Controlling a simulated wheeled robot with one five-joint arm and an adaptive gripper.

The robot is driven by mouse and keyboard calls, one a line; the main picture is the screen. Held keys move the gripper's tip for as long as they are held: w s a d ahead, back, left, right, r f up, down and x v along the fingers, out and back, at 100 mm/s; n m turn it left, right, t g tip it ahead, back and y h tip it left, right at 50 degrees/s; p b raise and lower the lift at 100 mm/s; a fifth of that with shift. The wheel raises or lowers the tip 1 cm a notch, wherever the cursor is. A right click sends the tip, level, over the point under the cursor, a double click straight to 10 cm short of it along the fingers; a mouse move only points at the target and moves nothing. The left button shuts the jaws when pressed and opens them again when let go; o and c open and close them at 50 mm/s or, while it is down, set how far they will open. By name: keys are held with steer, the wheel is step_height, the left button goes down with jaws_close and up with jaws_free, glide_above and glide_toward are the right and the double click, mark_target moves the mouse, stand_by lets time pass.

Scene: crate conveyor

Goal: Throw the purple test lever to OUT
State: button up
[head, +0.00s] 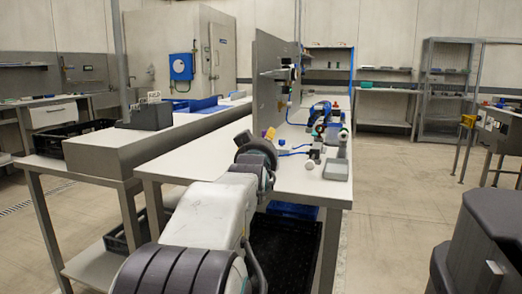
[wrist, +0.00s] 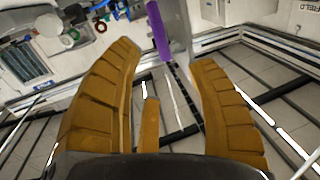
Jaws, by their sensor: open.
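The purple test lever (wrist: 158,32) shows in the wrist view as a purple bar. It comes in from the top edge and ends just beyond and between my fingertips. My gripper (wrist: 166,57) is open, with its ochre fingers spread to either side and nothing between them. The lever's end looks nearer the left finger, and I see no contact. The lever's base and any IN or OUT marks are out of the picture, so I cannot tell its setting.
A white bench (head: 300,178) carries an upright grey panel (head: 268,85), blue parts (head: 322,113) and a small grey tray (head: 336,170). A dark crate (head: 283,250) sits below. A conveyor table (head: 100,150) stands left. Open floor (head: 400,200) lies right. A box marked FIELD (wrist: 305,8) is upper right.

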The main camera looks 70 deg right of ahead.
steer(key=shift+s+a, duration=0.15)
steer(key=shift+a, duration=0.65)
steer(key=shift+s+a, duration=0.15)
steer(key=shift+a, duration=0.65)
steer(key=shift+o, duration=0.3)
